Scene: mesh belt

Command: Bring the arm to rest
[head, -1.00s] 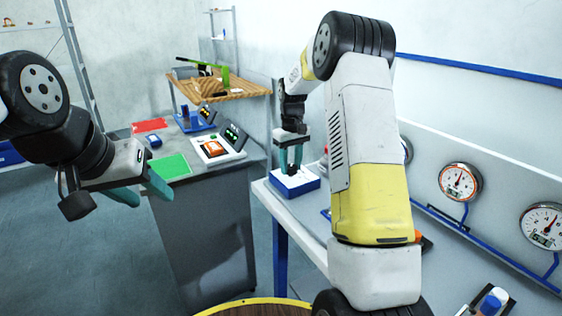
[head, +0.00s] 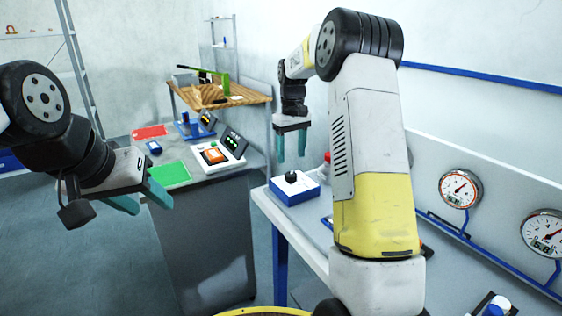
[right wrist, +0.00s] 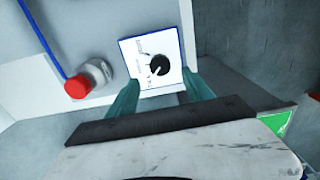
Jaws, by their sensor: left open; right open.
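My right gripper (head: 291,146) is open and empty, with its teal fingers pointing down. It hangs above a blue and white box with a black knob (head: 292,184) on the near bench, apart from it. In the right wrist view the box's white top and black knob (right wrist: 159,66) show just beyond the two spread fingers (right wrist: 158,95). My left gripper (head: 142,192) is open and empty at the left, held in the air in front of the grey cabinet.
A red-capped button (right wrist: 78,87) stands beside the knob box. Gauges (head: 460,189) line the bench's back panel. A wooden shelf (head: 222,95) stands behind.

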